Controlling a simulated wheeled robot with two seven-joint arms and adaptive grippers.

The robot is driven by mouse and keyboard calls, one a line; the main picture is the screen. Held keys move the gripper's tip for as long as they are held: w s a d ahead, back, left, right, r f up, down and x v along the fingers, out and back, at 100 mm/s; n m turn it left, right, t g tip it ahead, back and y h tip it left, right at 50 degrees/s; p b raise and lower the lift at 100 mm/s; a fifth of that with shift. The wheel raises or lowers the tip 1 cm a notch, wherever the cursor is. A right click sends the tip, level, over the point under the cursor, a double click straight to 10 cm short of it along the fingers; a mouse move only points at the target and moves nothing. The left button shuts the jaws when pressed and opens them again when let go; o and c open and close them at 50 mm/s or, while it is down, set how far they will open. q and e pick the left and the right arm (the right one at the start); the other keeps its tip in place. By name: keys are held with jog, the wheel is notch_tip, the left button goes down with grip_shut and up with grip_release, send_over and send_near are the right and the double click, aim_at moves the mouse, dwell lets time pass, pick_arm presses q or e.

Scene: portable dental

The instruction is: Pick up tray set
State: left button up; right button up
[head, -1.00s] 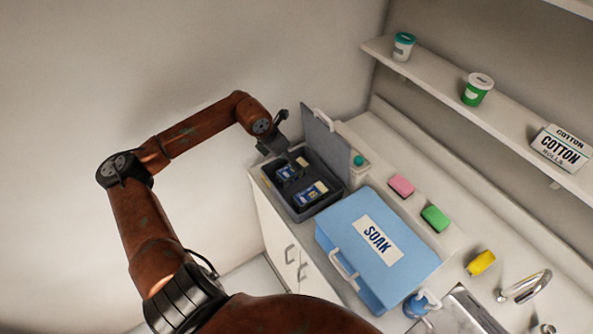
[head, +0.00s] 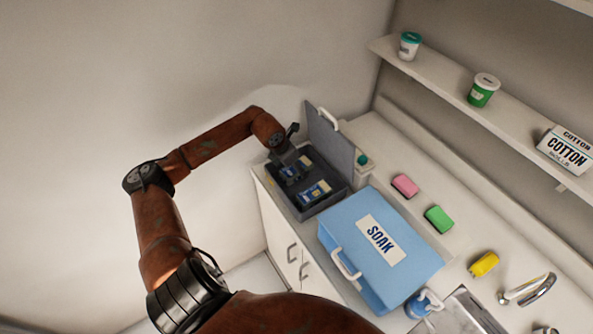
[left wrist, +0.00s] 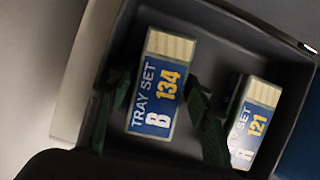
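Two blue-and-cream packs lie in an open dark grey box (head: 329,201). One pack, marked "TRAY SET B 134" (left wrist: 157,88), lies under my left gripper (left wrist: 158,115). The other pack, marked "121" (left wrist: 255,122), lies to its right in the left wrist view and nearer the front in the head view (head: 315,191). My left gripper also shows in the head view (head: 291,170), reaching down into the box. Its dark fingers are apart, one on each side of pack 134. I cannot tell whether they touch it. My right gripper is not in view.
The box's raised lid (head: 330,140) stands at its back right. A closed blue SOAK box (head: 345,222) is beside it. Pink (head: 405,185), green (head: 439,219) and yellow (head: 484,264) blocks lie on the counter near a tap (head: 530,289). A shelf (head: 440,84) runs above.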

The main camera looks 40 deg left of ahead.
pick_arm(q)
jog(key=c, duration=0.9)
jog(key=shift+c, duration=0.4)
jog(key=shift+r, duration=0.15)
